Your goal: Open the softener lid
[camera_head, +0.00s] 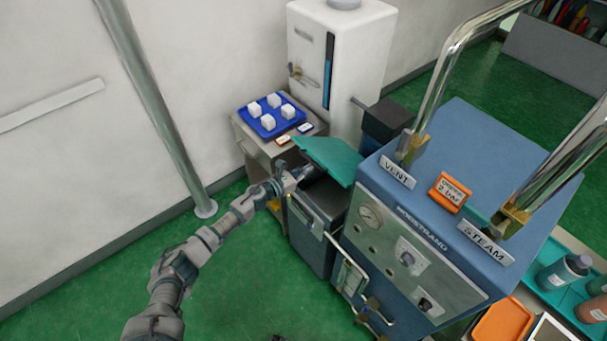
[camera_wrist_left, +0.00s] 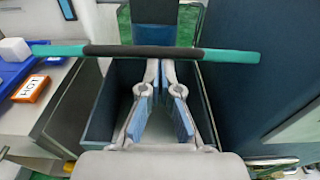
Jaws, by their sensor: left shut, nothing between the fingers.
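The softener lid (camera_head: 335,160) is a teal panel on top of a dark blue-grey softener box (camera_head: 312,242), left of the blue machine. It is raised and tilted, with its front edge off the box. In the left wrist view the lid (camera_wrist_left: 235,56) shows nearly edge-on with a dark strip along its middle. The open box (camera_wrist_left: 105,110) shows below it. My left gripper (camera_head: 307,172) is shut and empty at the lid's front edge; in the wrist view its fingertips (camera_wrist_left: 160,70) reach just under the dark strip. I cannot tell whether they touch it. My right gripper is out of view.
A blue tray (camera_head: 254,122) of white cubes sits on a grey cabinet to the left, beside small labelled tags. The blue machine (camera_head: 400,245) with vent and steam pipes stands close on the right. A metal pole (camera_head: 160,110) rises at left. Green floor is clear in front.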

